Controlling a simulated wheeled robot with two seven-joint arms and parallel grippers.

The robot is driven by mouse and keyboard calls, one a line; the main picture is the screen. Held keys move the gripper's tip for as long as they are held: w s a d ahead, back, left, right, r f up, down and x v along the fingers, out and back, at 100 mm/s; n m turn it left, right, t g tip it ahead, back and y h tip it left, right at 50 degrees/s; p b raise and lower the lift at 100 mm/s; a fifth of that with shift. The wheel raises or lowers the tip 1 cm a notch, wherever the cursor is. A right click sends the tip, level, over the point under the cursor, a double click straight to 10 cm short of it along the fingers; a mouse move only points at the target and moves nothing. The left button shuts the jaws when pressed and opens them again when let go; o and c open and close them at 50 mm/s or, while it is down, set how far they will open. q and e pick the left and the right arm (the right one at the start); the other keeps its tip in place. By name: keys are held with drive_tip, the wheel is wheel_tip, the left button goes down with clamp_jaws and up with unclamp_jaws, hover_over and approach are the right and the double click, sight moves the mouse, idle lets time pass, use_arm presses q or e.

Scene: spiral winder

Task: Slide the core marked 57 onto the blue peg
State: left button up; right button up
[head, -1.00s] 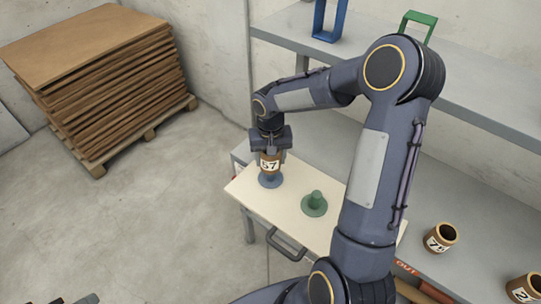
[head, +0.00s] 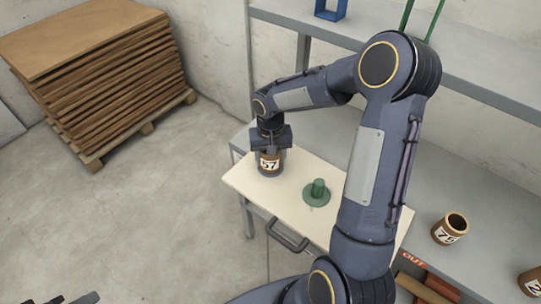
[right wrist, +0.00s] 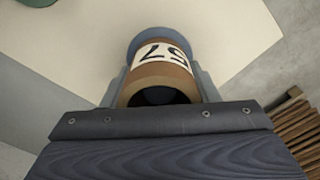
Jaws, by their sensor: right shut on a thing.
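The brown core marked 57 (head: 269,164) is upright over the blue peg, whose base (head: 263,174) shows low around it at the far end of the cream board. My right gripper (head: 270,153) is shut on the core from above. In the right wrist view the core (right wrist: 163,57) sits between the two fingers, with a blue-grey rim (right wrist: 148,32) beyond it and something dark inside its bore. The peg's shaft is hidden by the core. A dark part at the bottom left edge looks like my left gripper (head: 80,299), mostly cut off.
A green peg (head: 317,190) stands empty on the cream board (head: 235,182). A core marked 75 or similar (head: 449,230) and another core (head: 531,283) stand to the right on the grey bench. A shelf (head: 400,55) runs behind. Stacked brown sheets (head: 110,85) stand at left.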

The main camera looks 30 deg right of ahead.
drive_tip(key=o, duration=1.1)
wheel_tip(320, 180, up, 8)
drive_tip(key=shift+f, duration=0.2)
drive_tip(key=shift+r, duration=0.15)
